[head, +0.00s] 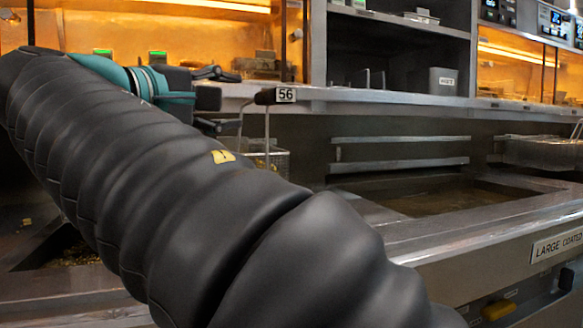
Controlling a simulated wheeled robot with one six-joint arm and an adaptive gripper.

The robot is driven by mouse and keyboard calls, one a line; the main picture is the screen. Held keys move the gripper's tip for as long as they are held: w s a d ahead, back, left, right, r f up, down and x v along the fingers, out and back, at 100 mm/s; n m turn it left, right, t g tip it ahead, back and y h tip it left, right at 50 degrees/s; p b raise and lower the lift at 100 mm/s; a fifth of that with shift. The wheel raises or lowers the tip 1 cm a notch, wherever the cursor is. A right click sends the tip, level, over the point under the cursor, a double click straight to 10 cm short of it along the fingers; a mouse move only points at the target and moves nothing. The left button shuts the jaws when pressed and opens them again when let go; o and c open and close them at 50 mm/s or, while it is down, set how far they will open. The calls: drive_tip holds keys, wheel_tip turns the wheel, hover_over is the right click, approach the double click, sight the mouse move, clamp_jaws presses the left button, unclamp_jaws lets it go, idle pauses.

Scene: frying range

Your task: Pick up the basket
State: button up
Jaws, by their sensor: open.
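The wire fry basket (275,160) hangs at the back of the fryer, left of centre in the head view. My gripper (212,88) is at the far end of my arm, to the left of the handle. It is open and apart from the handle, with nothing seen between its fingers. My black-sleeved arm crosses the left and middle of the view and hides the basket's lower left part.
An open oil vat (440,198) lies right of the basket. Another wire basket (545,152) hangs at the right. A steel ledge (390,104) runs behind, below shelves with a grey container (443,81). Lit warming cabinets (180,40) stand at the back.

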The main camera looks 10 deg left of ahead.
sight(259, 102)
drive_tip(key=x, duration=0.5)
drive_tip(key=shift+w+d, duration=0.15)
drive_tip(key=shift+w, duration=0.2)
drive_tip(key=shift+a+r+p+x, duration=0.1)
drive_tip(key=shift+r+p+x, duration=0.1)
drive_tip(key=shift+x, duration=1.1)
drive_tip(key=shift+a+r+p+x, duration=0.1)
drive_tip(key=shift+r+p+x, duration=0.1)
drive_tip(key=shift+x, duration=1.1)
clamp_jaws()
